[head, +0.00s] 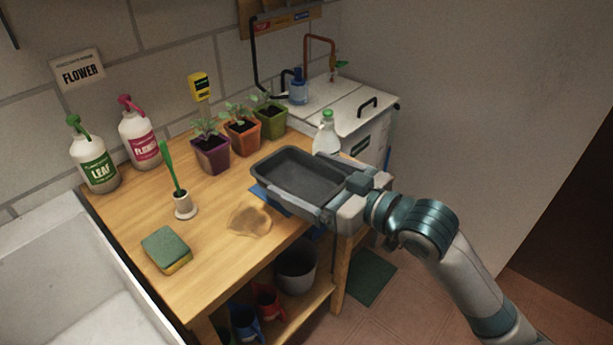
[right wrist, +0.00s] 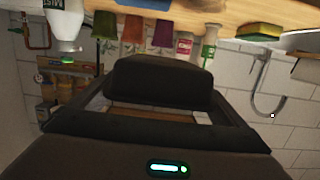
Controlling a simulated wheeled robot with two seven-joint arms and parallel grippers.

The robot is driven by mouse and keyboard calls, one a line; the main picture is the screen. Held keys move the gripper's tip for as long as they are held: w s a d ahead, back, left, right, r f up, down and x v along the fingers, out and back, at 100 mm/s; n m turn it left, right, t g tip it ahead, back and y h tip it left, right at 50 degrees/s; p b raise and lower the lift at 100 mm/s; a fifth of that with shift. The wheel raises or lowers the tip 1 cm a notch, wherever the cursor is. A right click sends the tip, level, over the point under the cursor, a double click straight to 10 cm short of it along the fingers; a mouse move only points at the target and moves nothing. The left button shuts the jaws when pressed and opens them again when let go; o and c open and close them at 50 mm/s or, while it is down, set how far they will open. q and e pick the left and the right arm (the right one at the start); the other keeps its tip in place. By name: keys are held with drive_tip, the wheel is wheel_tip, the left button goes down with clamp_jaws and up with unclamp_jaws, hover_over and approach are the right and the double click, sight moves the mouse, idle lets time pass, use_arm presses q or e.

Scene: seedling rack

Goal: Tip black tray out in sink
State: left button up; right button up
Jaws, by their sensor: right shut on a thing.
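The black tray (head: 298,178) is a dark rectangular tray held above the right part of the wooden bench, looking roughly level. My right gripper (head: 350,192) is shut on the tray's right end. The tray's inside looks dark grey; I cannot tell whether liquid lies in it. The white sink (head: 62,280) is at the far left, across the bench from the tray. In the right wrist view, dark shapes of my gripper fill the lower middle and the tray is hard to make out. My left gripper is not in view.
On the wooden bench (head: 215,265) are a sponge (head: 166,248), a brush in a holder (head: 185,206), a wet-looking patch (head: 250,219) and potted seedlings (head: 211,152). Spray bottles (head: 97,165) stand by the wall.

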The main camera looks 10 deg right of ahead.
drive_tip(key=shift+w+d+f+m+t+h, duration=0.2)
drive_tip(key=shift+d+f+m+t+h, duration=0.1)
drive_tip(key=shift+f+m+h, duration=0.15)
drive_tip(key=s+d+f+m+t+h, duration=0.1)
drive_tip(key=d+f+m+t+h, duration=0.1)
drive_tip(key=d+f+m+h, duration=0.4)
drive_tip(key=shift+s+d+f+h, duration=0.15)
drive_tip(key=shift+d+f+h, duration=0.35)
drive_tip(key=shift+d+h, duration=0.75)
drive_tip(key=shift+s+a, duration=0.1)
drive_tip(key=shift+a, duration=0.05)
